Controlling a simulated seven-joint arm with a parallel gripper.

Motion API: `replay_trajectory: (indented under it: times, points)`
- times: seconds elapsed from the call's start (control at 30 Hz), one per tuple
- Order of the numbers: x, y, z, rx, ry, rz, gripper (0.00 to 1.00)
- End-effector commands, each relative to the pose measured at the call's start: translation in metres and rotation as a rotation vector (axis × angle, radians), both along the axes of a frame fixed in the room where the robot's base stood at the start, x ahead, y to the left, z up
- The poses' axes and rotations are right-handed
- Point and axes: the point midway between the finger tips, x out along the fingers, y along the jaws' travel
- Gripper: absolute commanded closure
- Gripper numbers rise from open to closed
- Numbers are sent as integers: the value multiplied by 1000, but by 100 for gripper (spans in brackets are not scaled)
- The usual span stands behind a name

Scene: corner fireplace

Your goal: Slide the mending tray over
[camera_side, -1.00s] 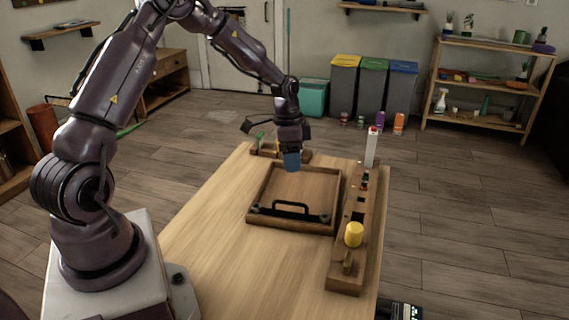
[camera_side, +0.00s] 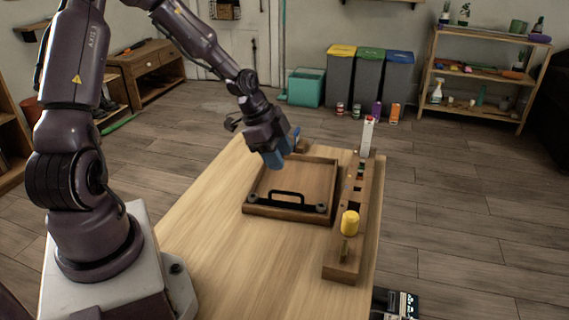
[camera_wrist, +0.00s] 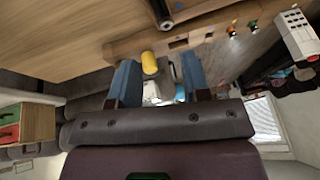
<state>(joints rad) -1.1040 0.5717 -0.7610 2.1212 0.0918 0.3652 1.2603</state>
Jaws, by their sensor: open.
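The mending tray appears to be the shallow square wooden tray (camera_side: 312,178) with a raised rim, lying on the table in the side view. A black bar handle (camera_side: 288,193) with a round fitting at each end is on its near side. My gripper (camera_side: 278,160) is tilted above the tray's far left part, clear of the handle; whether it touches the rim cannot be told. Its blue fingers are apart and nothing shows held between them in the wrist view (camera_wrist: 160,82). A dark bar end (camera_wrist: 163,15), possibly the handle, shows at the top there.
A long wooden rail (camera_side: 343,262) with a yellow knob (camera_side: 350,223), small coloured pieces and a white upright block (camera_side: 367,137) runs along the tray's right side. The table (camera_side: 215,225) is bare to the left and front of the tray.

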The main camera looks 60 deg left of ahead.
Motion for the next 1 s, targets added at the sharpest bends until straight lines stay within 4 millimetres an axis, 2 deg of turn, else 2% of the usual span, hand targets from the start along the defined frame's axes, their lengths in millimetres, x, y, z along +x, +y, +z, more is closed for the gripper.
replay_trajectory:
  times: [0.17, 0.6, 0.8, 1.0]
  points:
    - [7, -6, -19, -4, 3, -3, 57]
    - [34, -23, -94, -2, 3, -2, 57]
    - [41, -27, -112, -1, 2, 0, 57]
    - [43, -27, -117, 0, 1, 1, 57]
